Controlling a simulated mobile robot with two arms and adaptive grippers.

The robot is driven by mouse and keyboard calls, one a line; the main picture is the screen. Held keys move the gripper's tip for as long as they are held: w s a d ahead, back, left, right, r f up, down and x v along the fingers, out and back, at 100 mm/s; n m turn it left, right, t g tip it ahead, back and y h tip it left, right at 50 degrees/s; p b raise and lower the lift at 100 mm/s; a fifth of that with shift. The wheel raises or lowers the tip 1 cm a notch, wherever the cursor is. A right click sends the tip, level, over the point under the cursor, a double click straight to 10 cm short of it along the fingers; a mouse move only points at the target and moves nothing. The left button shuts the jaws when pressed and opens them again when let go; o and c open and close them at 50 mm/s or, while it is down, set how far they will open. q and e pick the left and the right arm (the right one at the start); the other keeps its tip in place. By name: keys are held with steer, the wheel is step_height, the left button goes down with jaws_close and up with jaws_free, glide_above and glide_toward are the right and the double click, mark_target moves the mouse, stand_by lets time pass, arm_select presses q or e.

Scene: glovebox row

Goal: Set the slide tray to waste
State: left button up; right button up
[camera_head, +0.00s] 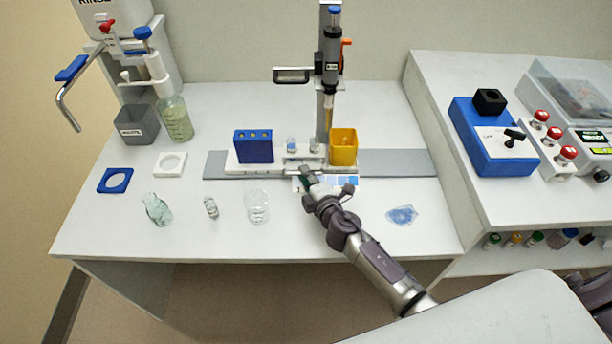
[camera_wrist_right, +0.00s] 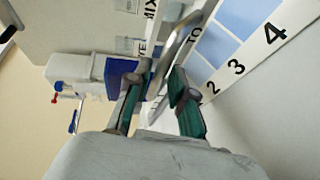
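The slide tray (camera_head: 285,173) sits on a long grey rail (camera_head: 400,163) on the white bench. It carries a blue block (camera_head: 254,147), a white holder with small vials (camera_head: 303,151) and a yellow cup (camera_head: 343,147). The column's nozzle hangs above, near the yellow cup. My right gripper (camera_head: 312,183) is at the tray's front edge. In the right wrist view, the right gripper (camera_wrist_right: 160,90) has its green-padded fingers apart, with the curved metal handle (camera_wrist_right: 183,42) between them. Contact with it is unclear. My left gripper is not in view.
A numbered scale (camera_wrist_right: 250,50) lies beside the handle. A flask (camera_head: 157,209), a small coil-like glass piece (camera_head: 211,207), a beaker (camera_head: 257,207) and a blue-tinted dish (camera_head: 401,215) stand near the front. A grey bin (camera_head: 137,125) and bottle (camera_head: 176,120) are at left.

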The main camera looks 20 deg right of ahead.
mark_target(284, 174)
jaws_close()
stand_by(0.3)
steer(key=a, duration=0.2)
steer(key=w+a+b, duration=0.1)
steer(key=a, duration=0.1)
steer(key=shift+w+a, duration=0.2)
steer(key=shift+a, duration=0.4)
